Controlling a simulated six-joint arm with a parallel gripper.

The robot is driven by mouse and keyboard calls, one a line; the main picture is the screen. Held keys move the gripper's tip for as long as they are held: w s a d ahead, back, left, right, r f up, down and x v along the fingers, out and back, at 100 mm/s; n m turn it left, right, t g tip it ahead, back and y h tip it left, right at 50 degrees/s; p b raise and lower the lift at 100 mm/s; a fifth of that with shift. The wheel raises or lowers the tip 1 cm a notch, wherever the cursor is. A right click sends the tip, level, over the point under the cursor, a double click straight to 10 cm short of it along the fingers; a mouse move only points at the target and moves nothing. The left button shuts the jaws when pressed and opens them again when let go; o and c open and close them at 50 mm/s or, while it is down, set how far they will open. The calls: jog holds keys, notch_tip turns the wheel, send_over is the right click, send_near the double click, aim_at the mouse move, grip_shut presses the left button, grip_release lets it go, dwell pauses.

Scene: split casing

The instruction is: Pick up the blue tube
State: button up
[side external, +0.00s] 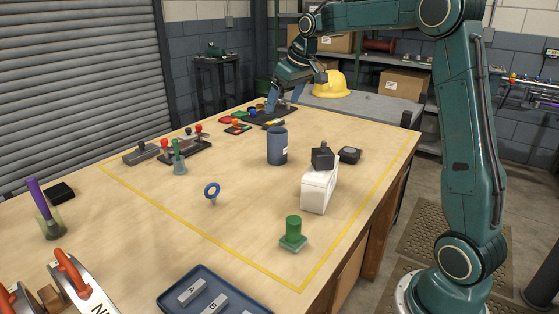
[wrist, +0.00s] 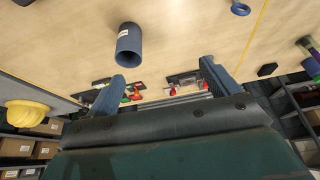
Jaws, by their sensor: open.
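The blue tube (side external: 277,147) is a wide dark-blue cylinder with a small pale label. It stands upright on the wooden table, near its middle. In the wrist view the tube (wrist: 129,42) shows at the upper left, beyond the fingers and apart from them. My gripper (side external: 283,98) is low over the far end of the table, behind the tube, by a dark board with small coloured parts. The wrist view shows my gripper (wrist: 162,85) with its two blue fingers wide apart and nothing clearly held between them. Its fingertips are partly hard to make out in the side view.
A white box (side external: 319,190) with a black block (side external: 322,157) on it stands right of the tube. A blue ring (side external: 212,190), green peg (side external: 293,231) and red-knobbed clamps (side external: 187,148) stand around. A yellow hard hat (side external: 331,84) lies behind the table. Bare table surrounds the tube.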

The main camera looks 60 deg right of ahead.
send_near(276, 139)
jog(key=d+r, duration=0.2)
jog(key=d, duration=0.1)
jog(key=x, duration=0.9)
jog(key=shift+w, duration=0.3)
jog(key=shift+a, duration=0.1)
jog(key=shift+x, duration=2.5)
jog(key=shift+c, duration=0.2)
jog(key=c, duration=1)
